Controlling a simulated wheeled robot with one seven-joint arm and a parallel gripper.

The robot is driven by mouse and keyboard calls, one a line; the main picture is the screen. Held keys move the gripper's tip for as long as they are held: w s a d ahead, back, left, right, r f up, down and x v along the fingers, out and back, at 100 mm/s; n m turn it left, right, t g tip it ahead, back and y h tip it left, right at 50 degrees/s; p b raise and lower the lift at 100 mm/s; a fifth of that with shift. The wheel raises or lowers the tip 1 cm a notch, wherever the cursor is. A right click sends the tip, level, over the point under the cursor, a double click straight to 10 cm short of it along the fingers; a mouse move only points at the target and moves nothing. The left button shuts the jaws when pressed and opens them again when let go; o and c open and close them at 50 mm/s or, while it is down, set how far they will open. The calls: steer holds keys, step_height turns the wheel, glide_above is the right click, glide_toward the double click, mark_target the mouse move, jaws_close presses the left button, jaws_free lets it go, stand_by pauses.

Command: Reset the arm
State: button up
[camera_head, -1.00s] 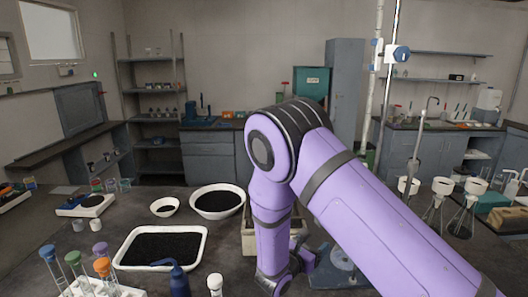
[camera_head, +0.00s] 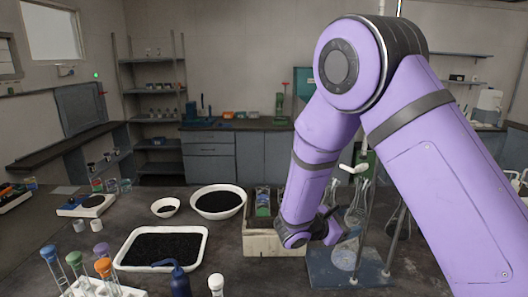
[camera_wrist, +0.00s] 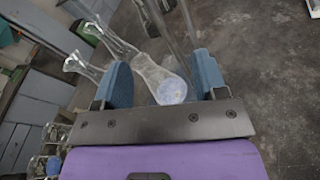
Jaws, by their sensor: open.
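My purple arm (camera_head: 405,120) fills the right half of the head view, its elbow bent high. My gripper (camera_wrist: 163,80) shows in the wrist view with two blue fingers spread apart. A clear glass flask (camera_wrist: 158,75) appears between the fingers in that picture; it looks to be beyond them, but the distance is hard to judge. In the head view the wrist is low, beside a pale box and above a blue-grey stand base (camera_head: 340,268). The fingertips are mostly hidden there.
The pale box (camera_head: 262,243) stands left of my wrist. A white tray of black grains (camera_head: 205,240), two bowls, a blue bottle (camera_head: 178,280) and capped tubes (camera_head: 75,262) lie left. Flasks (camera_head: 357,205) and stand rods are close behind and right of my wrist.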

steer(key=s+d+r+m+g+y, duration=0.3)
steer(key=s+d+r+m, duration=0.2)
steer(key=s+r+m, duration=0.15)
steer(key=s+d+r+m+g+y, duration=0.3)
steer(key=s+d+r+m, duration=0.2)
steer(key=s+r, duration=0.3)
steer(key=s+a+r+m+t+y, duration=0.1)
steer(key=s+r+m+y, duration=0.3)
steer(key=s, duration=0.4)
steer(key=s+a+r+m+t+y, duration=0.1)
steer(key=s+r+m+t+y, duration=0.2)
steer(key=s, duration=0.5)
steer(key=shift+r+m+t+y, duration=0.4)
steer(key=shift+r+m+y, duration=0.3)
steer(key=shift+r, duration=0.35)
steer(key=shift+a, duration=0.1)
